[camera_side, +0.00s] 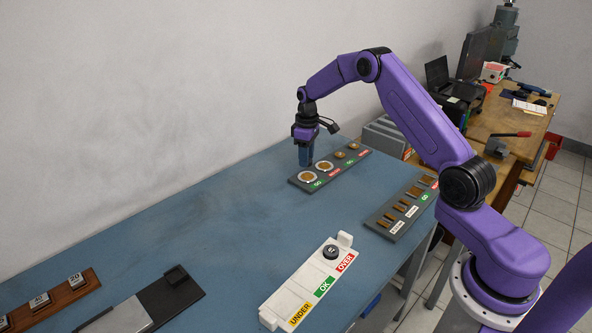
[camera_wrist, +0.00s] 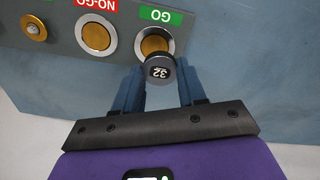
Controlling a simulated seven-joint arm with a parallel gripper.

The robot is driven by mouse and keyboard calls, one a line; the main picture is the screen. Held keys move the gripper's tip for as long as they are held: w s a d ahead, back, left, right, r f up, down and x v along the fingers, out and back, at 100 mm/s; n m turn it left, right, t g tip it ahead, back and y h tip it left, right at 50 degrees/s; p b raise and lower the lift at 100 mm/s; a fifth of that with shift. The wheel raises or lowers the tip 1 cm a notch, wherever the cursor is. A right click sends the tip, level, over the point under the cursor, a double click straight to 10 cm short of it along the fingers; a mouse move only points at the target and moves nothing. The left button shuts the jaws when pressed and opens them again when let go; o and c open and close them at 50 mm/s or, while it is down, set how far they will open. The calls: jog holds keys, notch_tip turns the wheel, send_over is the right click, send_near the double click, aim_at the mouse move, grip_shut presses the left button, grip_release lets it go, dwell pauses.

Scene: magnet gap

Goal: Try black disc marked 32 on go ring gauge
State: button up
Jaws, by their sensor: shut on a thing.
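A black disc marked 32 (camera_wrist: 160,72) is between the fingertips of my gripper (camera_wrist: 160,80), which is shut on it. In the wrist view the disc overlaps the near edge of the GO ring gauge (camera_wrist: 147,38), a pale ring with a brass-coloured centre. I cannot tell whether disc and ring touch. In the side view my gripper (camera_side: 305,163) points down just above the GO ring (camera_side: 301,178), at the left end of the grey gauge plate (camera_side: 330,180); the disc is hard to see there.
The NO-GO ring (camera_wrist: 97,37) sits beside the GO ring, with brass plugs further along the plate. A grey plate of rectangular gauges (camera_side: 400,215) lies to the right. A white UNDER/OK/OVER tray (camera_side: 300,298) holds a dark disc (camera_side: 331,252) near OVER. The middle of the blue table (camera_side: 200,230) is clear.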

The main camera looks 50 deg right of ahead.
aim_at(307, 176)
jog(key=shift+d, duration=0.45)
jog(key=shift+r, duration=0.1)
jog(key=shift+f, duration=3)
jog(key=o, duration=1.1)
jog(key=shift+c, duration=0.2)
jog(key=c, duration=0.5)
